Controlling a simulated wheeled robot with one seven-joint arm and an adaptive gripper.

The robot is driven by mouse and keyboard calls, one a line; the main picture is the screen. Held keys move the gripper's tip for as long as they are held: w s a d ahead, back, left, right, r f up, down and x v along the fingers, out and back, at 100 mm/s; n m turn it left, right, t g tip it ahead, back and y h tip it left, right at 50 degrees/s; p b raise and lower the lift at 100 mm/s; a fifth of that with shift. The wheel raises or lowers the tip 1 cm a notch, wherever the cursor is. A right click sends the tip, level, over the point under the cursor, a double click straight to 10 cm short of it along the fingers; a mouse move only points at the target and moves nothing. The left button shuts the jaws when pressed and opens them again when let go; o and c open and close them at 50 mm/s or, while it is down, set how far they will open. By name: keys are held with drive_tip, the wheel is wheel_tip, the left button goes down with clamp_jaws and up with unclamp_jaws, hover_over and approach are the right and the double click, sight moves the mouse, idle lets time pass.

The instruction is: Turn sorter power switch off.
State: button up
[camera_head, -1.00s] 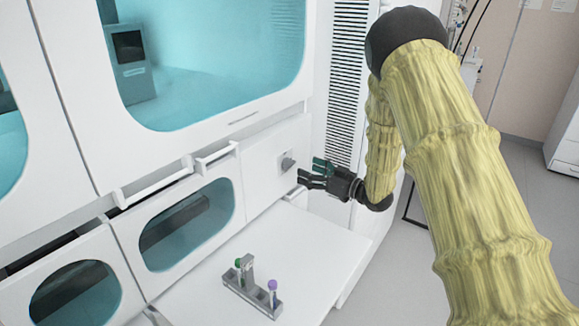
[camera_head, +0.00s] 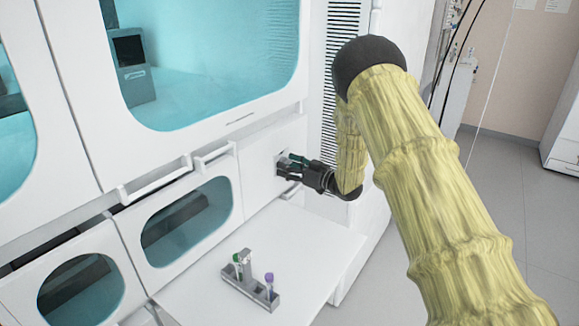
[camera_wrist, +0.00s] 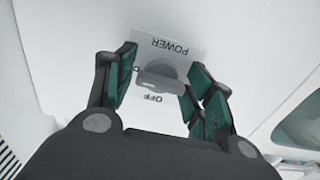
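The power switch (camera_wrist: 160,76) is a grey rotary knob on a white plate marked POWER and OFF (camera_wrist: 152,98), printed upside down in the wrist view. A further marking at the knob's left is mostly covered, and I cannot tell which setting the knob is at. My gripper (camera_wrist: 163,66) has its green-padded fingers spread on either side of the knob, with a gap visible at the left. Contact at the right is unclear. In the head view my gripper (camera_head: 281,166) is at the white sorter panel (camera_head: 259,178), and its fingers largely hide the knob.
A white shelf (camera_head: 310,255) juts out below the panel. On it stands a grey tube rack (camera_head: 248,289) with a green-capped tube (camera_head: 237,259) and a purple-capped tube (camera_head: 269,282). Drawer handles (camera_head: 155,180) stick out at the left. Open floor lies to the right.

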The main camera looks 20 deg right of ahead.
drive_tip(key=shift+s+r, duration=0.1)
drive_tip(key=shift+r, duration=0.15)
drive_tip(key=c, duration=0.4)
drive_tip(key=shift+n+b, duration=0.35)
drive_tip(key=shift+n, duration=0.05)
drive_tip(key=shift+c, duration=0.2)
drive_tip(key=n+b, duration=1)
drive_tip(key=n, duration=0.2)
drive_tip(key=shift+f+n, duration=0.15)
drive_tip(key=shift+n, duration=0.25)
drive_tip(key=n+b, duration=0.3)
drive_tip(key=n, duration=0.1)
drive_tip(key=shift+b, duration=0.3)
drive_tip(key=shift+n, duration=0.3)
